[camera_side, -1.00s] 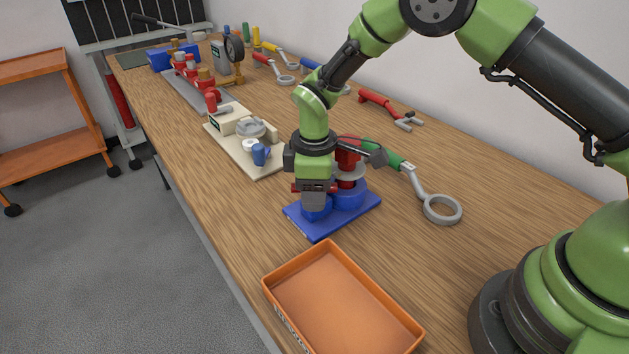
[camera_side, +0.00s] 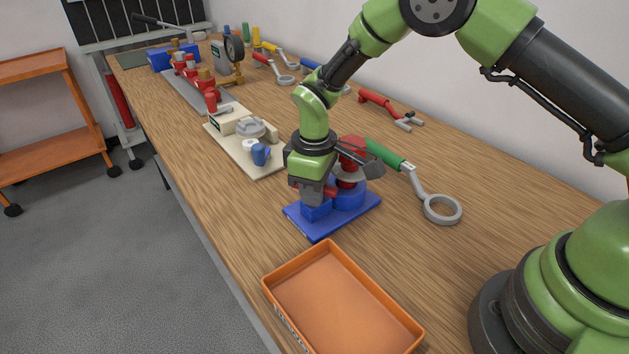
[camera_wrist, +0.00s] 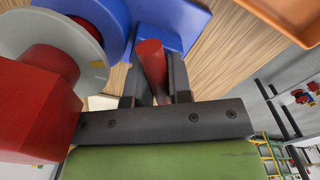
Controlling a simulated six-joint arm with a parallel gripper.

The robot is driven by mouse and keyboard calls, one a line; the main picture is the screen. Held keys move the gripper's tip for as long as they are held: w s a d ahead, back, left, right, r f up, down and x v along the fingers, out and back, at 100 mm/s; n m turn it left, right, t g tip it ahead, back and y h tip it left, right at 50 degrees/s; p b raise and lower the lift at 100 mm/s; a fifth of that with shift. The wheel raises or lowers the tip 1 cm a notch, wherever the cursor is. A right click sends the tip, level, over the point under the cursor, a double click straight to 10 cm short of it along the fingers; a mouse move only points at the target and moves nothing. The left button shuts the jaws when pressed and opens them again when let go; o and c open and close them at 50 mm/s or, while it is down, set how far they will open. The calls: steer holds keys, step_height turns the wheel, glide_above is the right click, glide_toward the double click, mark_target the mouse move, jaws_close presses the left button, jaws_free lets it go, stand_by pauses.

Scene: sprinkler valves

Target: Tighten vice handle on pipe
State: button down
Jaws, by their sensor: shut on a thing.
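The blue vice (camera_side: 322,224) stands on the wooden bench, with a red block (camera_side: 352,150) and a pale disc above its blue base. In the wrist view, the blue base (camera_wrist: 170,18) is at the top, and the pale disc (camera_wrist: 88,38) and red block (camera_wrist: 35,105) are on the left. My gripper (camera_side: 318,196) is low over the vice's left part. In the wrist view, my gripper (camera_wrist: 156,72) has its two dark fingers on either side of a red handle bar (camera_wrist: 152,58) and is shut on it. I cannot make out a separate pipe.
An orange tray (camera_side: 268,285) lies in front of the vice. A green-handled tool with a grey ring (camera_side: 428,213) lies to the right. A cream valve plate (camera_side: 268,172) stands to the left. Red pliers (camera_side: 376,98) lie behind.

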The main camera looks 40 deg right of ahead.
steer(key=c, duration=1)
jaws_free()
steer(key=shift+o, duration=0.2)
steer(key=shift+r, duration=3.05)
steer(key=shift+c, duration=0.2)
step_height(320, 180, up, 5)
steer(key=shift+r, duration=0.1)
steer(key=f+g, duration=0.1)
steer(key=w+f+g+h, duration=0.1)
steer(key=f, duration=0.1)
steer(key=a+f+g, duration=0.1)
steer(key=f, duration=0.1)
steer(key=shift+w+m+h, duration=0.3)
steer(key=shift+w, duration=0.05)
steer(key=shift+x, duration=3.35)
